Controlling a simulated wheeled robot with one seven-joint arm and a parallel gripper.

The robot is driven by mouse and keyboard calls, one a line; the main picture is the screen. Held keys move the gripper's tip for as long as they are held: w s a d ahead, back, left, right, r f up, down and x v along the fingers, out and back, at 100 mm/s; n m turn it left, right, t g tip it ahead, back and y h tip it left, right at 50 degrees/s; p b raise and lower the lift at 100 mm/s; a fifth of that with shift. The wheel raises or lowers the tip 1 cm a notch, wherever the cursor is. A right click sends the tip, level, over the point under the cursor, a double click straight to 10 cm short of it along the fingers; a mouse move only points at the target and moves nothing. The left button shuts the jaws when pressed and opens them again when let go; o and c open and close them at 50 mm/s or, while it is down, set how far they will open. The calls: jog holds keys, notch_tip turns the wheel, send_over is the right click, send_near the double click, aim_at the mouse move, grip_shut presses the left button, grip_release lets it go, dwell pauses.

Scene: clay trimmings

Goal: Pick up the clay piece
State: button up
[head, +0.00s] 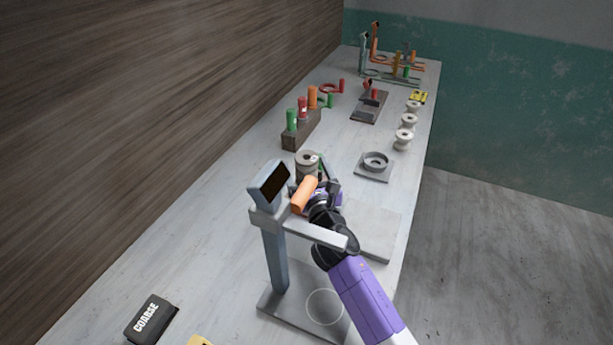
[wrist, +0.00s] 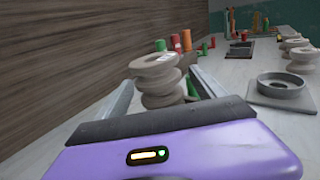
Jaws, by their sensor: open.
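A grey-beige spool-shaped clay piece (head: 307,160) stands on the bench just beyond my gripper, partly hidden by it in the head view. In the wrist view the clay piece (wrist: 158,88) looks like a wavy stack with a pale mark on top, lined up between my two fingers. My gripper (head: 318,184) is open, low over the bench, with a finger on each side of the clay in the wrist view (wrist: 163,80). I cannot tell whether the fingers touch it.
A block with coloured handles (head: 301,129) stands behind the clay. A round dish on a plate (head: 375,165) and several pale spools (head: 403,139) stand to the right. A wall borders the left.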

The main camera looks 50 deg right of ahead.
grip_shut()
jog(key=shift+r, duration=0.1)
dwell(0.4)
